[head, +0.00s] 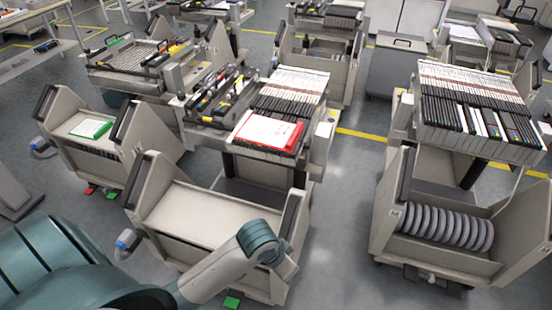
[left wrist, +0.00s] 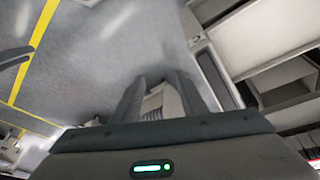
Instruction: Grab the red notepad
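The red notepad (head: 291,136), with a white top face, lies on top of the middle feeder trolley (head: 268,165), at the front end of its rows of dark and white feeders. My left arm reaches in from the bottom left of the head view, with its elbow low in front of that trolley. The left gripper is outside the head view. In the left wrist view, its two dark fingers (left wrist: 160,76) stand apart with a gap, and I see no held object. My right gripper is in neither view.
A green notepad (head: 92,127) lies in the left trolley bin (head: 60,160). Another feeder trolley (head: 478,145) with grey reels (head: 445,228) stands at the right. An open bin (head: 215,212) sits below the notepad. Grey floor (head: 345,215) is clear between the trolleys.

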